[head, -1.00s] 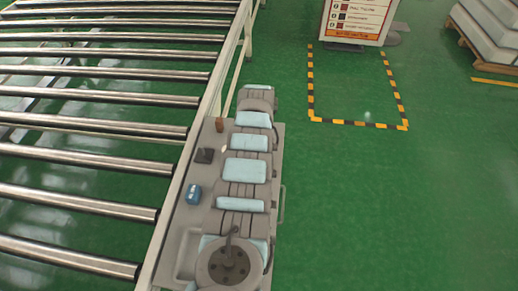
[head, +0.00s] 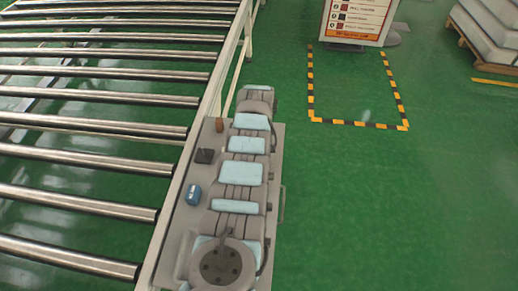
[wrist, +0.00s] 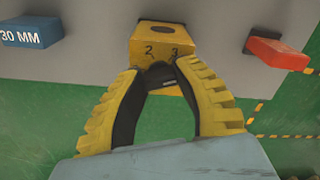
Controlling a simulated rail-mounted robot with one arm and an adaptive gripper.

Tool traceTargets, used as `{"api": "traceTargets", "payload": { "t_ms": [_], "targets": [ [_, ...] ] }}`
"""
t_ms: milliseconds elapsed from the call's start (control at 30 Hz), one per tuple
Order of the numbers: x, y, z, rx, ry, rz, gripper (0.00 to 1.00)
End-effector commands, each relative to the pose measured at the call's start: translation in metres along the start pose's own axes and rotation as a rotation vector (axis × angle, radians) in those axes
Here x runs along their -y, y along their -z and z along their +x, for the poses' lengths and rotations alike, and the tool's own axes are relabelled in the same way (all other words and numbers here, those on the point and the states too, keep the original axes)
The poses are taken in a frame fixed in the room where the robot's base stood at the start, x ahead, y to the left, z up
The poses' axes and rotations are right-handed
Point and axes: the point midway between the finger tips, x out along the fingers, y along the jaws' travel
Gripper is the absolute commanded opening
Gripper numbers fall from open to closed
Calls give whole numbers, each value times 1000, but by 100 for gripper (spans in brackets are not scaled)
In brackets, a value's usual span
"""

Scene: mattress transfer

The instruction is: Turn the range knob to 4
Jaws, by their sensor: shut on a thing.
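The yellow range box (wrist: 170,38) sits on the grey bench at the top centre of the wrist view. Its front face carries the digits 2 and 3. My gripper (wrist: 160,73) has yellow ribbed fingers with dark inner pads. The fingertips meet around the dark range knob (wrist: 158,71) just below the digits. The fingers hide most of the knob, so I cannot tell its pointer's setting. My arm hides the gripper in the head view.
A blue block marked 30 MM (wrist: 37,33) is on the left and a red-orange block (wrist: 277,53) on the right. The roller conveyor (head: 90,133) lies beside the bench. Green floor (head: 400,210) on the right is clear.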

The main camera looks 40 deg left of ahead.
Motion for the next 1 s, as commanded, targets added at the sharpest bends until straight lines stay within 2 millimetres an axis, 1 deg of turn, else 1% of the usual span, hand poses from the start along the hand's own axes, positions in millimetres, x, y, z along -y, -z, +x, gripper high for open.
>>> {"api": "traceTargets", "payload": {
  "t_ms": [200, 500, 700, 1000],
  "targets": [
    [-1, -1, 2, 0, -2, 170, 0],
    [-1, 0, 2, 1, -3, 326, 0],
    [-1, 0, 2, 1, -3, 372, 0],
    [-1, 0, 2, 1, -3, 384, 0]
  ]
}}
